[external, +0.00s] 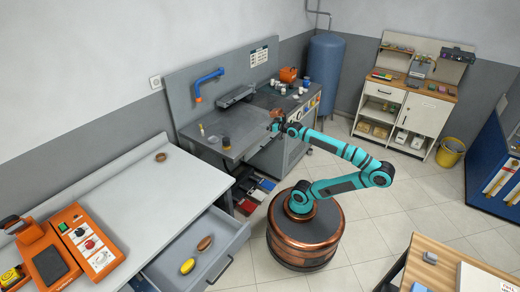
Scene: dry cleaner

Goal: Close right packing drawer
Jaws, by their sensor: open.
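A grey drawer (222,236) stands pulled out from under the white counter (150,195) at the lower middle. A yellow oval item (187,266) and a brown oval item (205,243) lie inside it. Its dark bar handle (220,270) is on the front panel, facing the lower right. My gripper (275,126) is small in this view and open, over the right part of the grey workbench, well behind and above the drawer. It is apart from the drawer. I see nothing held in it, though its fingertips are hard to make out.
My round copper base stands on the tiled floor just right of the drawer. An orange machine (80,240) sits on the counter's left. A wooden table (440,268) is at the lower right. Red and blue items (255,190) lie low beneath the workbench (228,130). Floor right of my base is clear.

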